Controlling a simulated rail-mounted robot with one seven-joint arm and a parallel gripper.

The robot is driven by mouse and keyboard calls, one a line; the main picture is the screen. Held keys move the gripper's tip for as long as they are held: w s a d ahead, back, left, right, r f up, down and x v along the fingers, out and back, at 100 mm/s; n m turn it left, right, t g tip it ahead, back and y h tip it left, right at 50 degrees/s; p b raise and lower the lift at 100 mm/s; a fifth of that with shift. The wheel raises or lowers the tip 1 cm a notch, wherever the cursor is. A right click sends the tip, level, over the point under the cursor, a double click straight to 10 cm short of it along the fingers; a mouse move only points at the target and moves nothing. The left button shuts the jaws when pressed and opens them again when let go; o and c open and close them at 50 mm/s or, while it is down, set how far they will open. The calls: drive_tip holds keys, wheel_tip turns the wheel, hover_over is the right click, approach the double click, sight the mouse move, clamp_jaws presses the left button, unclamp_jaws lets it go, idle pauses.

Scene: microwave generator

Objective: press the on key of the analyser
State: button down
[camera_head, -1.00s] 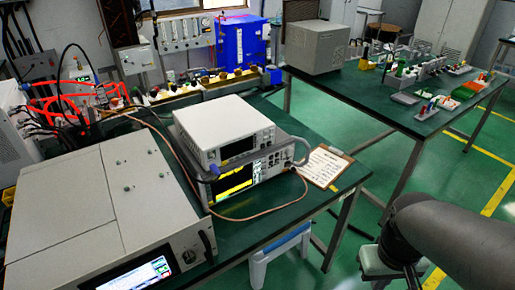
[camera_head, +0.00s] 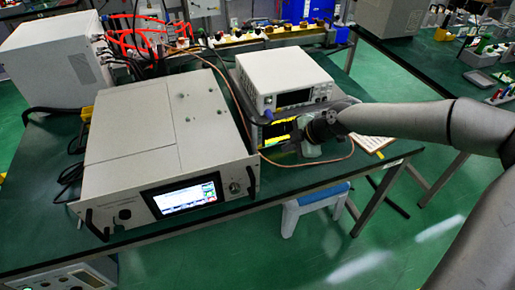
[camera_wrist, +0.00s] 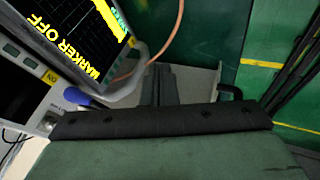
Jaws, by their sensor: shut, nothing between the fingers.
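The analyser with a yellow-trace screen (camera_head: 276,135) sits on the green bench under a white instrument (camera_head: 285,70). Its screen (camera_wrist: 85,30) fills the upper left of the wrist view, turned and reading "MARKER OFF". A small yellow tag (camera_wrist: 51,77) that appears to read "ON" shows by the joint between the two units; I cannot tell which unit bears it.
A large beige cabinet unit (camera_head: 150,140) with a lit display stands left of the analyser. A loose copper-coloured cable (camera_head: 350,152) runs around the analyser's front. A grey handle frame (camera_wrist: 125,90) stands out near my fingers. A blue-white stool (camera_head: 310,205) is below the bench edge.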

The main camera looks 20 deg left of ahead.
sight(260, 146)
drive_tip(key=shift+a+r, duration=0.1)
idle(0.3)
drive_tip(key=x, duration=0.9)
drive_tip(key=w+a, duration=0.1)
drive_tip(key=w+a+p, duration=0.1)
drive_tip(key=shift+w+a+f, duration=0.2)
drive_tip(key=shift+w+f, duration=0.05)
drive_tip(key=shift+f, duration=0.1)
drive_tip(key=shift+w+a+p, duration=0.3)
drive_tip(key=shift+w, duration=0.1)
